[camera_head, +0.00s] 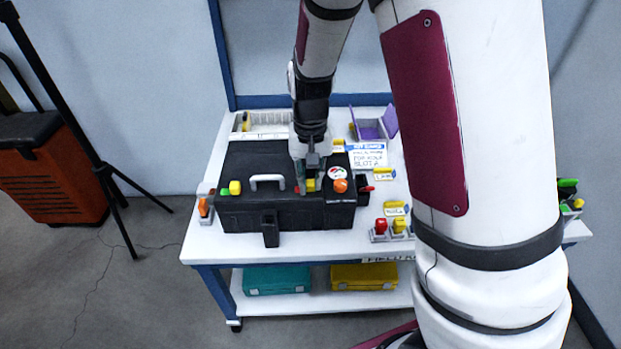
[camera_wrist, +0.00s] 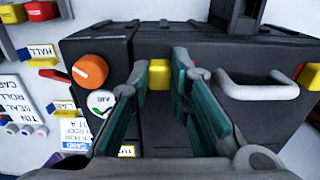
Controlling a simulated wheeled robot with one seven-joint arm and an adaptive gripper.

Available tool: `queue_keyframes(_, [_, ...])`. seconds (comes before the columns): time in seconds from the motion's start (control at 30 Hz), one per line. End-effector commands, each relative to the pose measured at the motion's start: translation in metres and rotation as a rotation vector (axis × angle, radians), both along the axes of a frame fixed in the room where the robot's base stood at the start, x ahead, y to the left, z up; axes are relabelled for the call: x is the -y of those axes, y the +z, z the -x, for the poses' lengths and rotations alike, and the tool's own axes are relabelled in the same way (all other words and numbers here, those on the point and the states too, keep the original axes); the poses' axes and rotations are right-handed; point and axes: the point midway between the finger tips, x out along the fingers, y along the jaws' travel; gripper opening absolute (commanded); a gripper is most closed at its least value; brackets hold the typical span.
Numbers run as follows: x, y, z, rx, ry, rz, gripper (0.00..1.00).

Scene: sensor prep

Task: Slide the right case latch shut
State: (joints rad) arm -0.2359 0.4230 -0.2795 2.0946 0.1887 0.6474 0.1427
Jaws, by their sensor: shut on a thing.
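A black case (camera_head: 262,205) lies shut on the white workbench. The right latch, a small yellow block (camera_head: 311,185), sits on its top to the right of the pale handle (camera_head: 268,181). My gripper (camera_head: 311,176) points down at this latch. In the wrist view my gripper (camera_wrist: 162,72) has its teal fingers on either side of the yellow latch (camera_wrist: 159,78), shut on it. Its exact place along its travel is hard to tell. The left latch (camera_head: 235,187), also yellow, sits left of the handle with a green patch beside it.
An orange knob (camera_head: 340,186) and a round white label (camera_head: 337,172) are close to the right of my gripper. A purple open box (camera_head: 376,128), a white tray (camera_head: 268,122) and labelled small parts surround the case. Two cases, teal (camera_head: 277,280) and yellow (camera_head: 364,277), lie below.

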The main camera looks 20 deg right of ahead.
Motion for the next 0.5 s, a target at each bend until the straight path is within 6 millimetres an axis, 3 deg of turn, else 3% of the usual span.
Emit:
queue_keyframes(0.23, [-0.023,0.001,-0.007,0.000,0.002,0.000,0.00])
queue_keyframes(0.5, [-0.027,0.000,-0.009,0.002,0.001,-0.003,0.00])
